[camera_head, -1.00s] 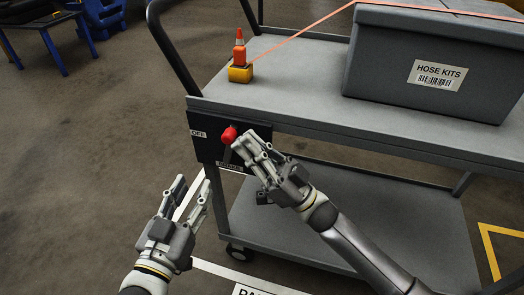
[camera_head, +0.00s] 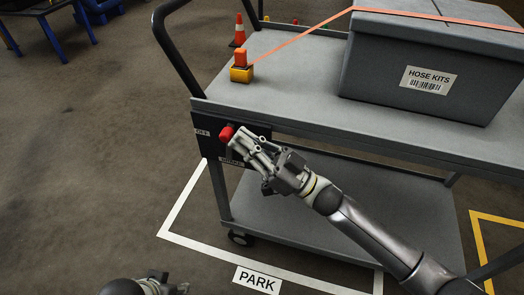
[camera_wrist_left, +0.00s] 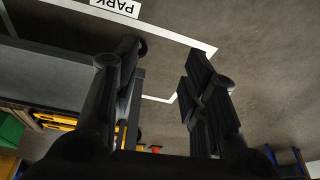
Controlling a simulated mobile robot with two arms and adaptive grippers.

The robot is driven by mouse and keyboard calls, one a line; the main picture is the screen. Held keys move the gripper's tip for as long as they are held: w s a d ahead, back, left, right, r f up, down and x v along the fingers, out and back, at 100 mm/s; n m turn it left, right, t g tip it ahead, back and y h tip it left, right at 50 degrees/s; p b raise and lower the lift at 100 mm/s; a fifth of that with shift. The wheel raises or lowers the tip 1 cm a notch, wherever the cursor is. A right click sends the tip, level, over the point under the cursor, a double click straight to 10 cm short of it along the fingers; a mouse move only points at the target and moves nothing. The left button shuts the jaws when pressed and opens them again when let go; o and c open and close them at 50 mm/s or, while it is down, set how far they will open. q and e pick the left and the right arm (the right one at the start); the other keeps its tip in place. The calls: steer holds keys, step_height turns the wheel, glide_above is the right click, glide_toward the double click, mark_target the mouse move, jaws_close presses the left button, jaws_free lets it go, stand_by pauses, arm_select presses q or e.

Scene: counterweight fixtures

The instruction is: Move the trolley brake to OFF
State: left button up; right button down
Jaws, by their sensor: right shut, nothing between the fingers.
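The trolley brake is a red knob (camera_head: 227,134) on a dark panel at the trolley's left end. A white OFF label (camera_head: 202,133) is just left of the knob, and a BRAKE label (camera_head: 231,161) is below it. My right gripper (camera_head: 238,142) is shut and empty, its fingertips against or very close to the knob's right side; contact is hard to tell. The lever below the knob is mostly hidden. My left gripper (camera_wrist_left: 160,85) has its fingers apart with nothing between them. In the head view only part of it shows at the bottom edge.
The grey trolley (camera_head: 300,65) carries a HOSE KITS box (camera_head: 415,100) under an orange strap (camera_head: 300,40) and a yellow block (camera_head: 241,74). A cone (camera_head: 239,30) stands behind. White floor lines and a PARK label (camera_head: 257,280) lie in front.

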arm_select(q)
steer(key=shift+p+x, duration=1.15)
steer(key=shift+x, duration=0.4)
arm_select(e)
steer(key=shift+w+a+r+h, duration=0.2)
steer(key=shift+a+h, duration=0.1)
steer(key=shift+h, duration=0.1)
arm_select(q)
steer(key=shift+w+d, duration=0.1)
steer(key=shift+w, duration=0.05)
steer(key=shift+r, duration=0.1)
arm_select(e)
steer(key=shift+s+d, duration=0.1)
